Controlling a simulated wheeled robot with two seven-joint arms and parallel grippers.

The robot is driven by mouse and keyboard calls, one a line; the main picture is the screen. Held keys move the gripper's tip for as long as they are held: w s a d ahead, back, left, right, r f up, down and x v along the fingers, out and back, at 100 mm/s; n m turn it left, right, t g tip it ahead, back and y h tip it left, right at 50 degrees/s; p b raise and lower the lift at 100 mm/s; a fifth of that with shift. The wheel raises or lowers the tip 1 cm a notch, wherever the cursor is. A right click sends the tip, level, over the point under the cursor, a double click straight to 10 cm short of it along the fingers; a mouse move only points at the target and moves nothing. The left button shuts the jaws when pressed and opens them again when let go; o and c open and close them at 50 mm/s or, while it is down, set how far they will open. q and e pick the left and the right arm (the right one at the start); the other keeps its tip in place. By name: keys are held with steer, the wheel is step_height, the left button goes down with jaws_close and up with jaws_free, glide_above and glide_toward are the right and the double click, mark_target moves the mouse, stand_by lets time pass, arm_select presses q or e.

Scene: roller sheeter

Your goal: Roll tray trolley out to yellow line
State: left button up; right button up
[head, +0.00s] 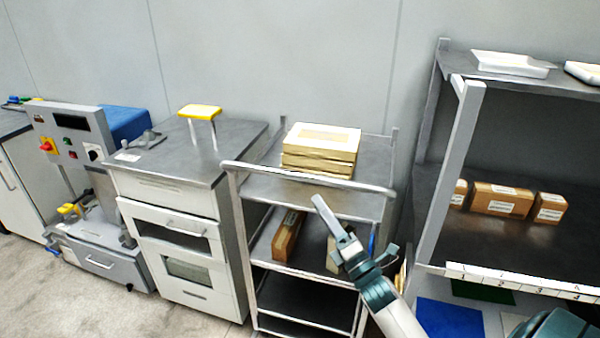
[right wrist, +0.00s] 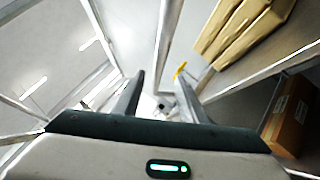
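The tray trolley (head: 309,177) is a grey metal frame with several shelves and a raised handle bar across its front. It stands between a white cabinet and a rack. My right gripper (head: 354,223) is in front of its right side, just below the handle bar. In the right wrist view my right gripper (right wrist: 158,88) has its fingers apart with nothing clamped between them. A pale bar (right wrist: 167,40), probably the trolley's handle, runs toward the gap between the fingertips; I cannot tell whether they touch. The yellow line and my left gripper are not in view.
A stack of cream boxes (head: 321,150) is on the trolley's top; a brown box (head: 289,236) lies below. The white cabinet (head: 180,225) is close on the left, the rack (head: 452,160) with brown cartons on the right. Bare floor (head: 60,305) shows at lower left.

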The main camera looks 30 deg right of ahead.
mark_target(300, 176)
steer(key=p+x, duration=0.3)
steer(key=x, duration=0.8)
jaws_close()
